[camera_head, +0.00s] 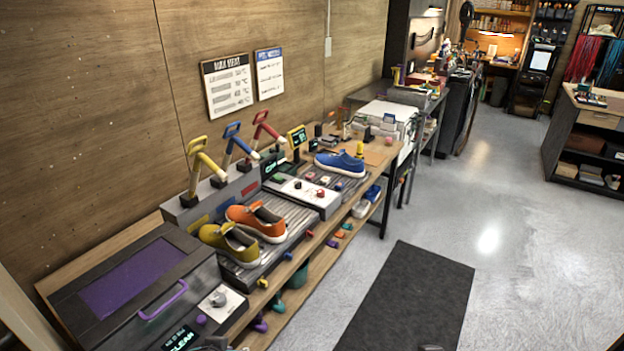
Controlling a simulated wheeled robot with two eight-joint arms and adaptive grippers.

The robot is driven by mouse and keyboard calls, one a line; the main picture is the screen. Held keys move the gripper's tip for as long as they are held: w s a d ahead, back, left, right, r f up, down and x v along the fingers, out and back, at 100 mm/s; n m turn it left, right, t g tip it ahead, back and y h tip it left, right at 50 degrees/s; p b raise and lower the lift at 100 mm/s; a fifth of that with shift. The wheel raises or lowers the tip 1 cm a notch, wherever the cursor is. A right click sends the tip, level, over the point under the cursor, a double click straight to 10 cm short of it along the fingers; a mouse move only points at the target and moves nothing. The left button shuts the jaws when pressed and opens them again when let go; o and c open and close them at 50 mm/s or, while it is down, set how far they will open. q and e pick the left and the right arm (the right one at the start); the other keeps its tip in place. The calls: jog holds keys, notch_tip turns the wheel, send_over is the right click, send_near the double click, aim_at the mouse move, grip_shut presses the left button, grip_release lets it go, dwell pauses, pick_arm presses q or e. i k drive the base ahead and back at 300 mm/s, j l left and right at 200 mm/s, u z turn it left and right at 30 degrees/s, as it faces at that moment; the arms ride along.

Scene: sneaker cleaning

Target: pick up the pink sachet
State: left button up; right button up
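I cannot make out a pink sachet for certain in the head view. Neither of my grippers can be made out. Only small dark bits show at the bottom edge, and I cannot tell what they are.
The workbench along the wall holds a yellow shoe (231,244), an orange shoe (257,222), a blue shoe (340,163) and several coloured levers. A machine with a purple panel (132,277) stands at the near left. A dark mat (412,300) lies on the open floor.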

aim_at(310, 177)
jog(key=i+l+u, duration=0.2)
jog(key=i+l, duration=0.25)
jog(key=i, duration=0.3)
jog(key=i+l+u, duration=0.25)
jog(key=i+l, duration=0.35)
jog(key=i+l+u, duration=0.2)
jog(key=i+l, duration=0.55)
jog(key=i+l+u, duration=0.2)
jog(key=i+l, duration=0.4)
jog(key=l, duration=0.2)
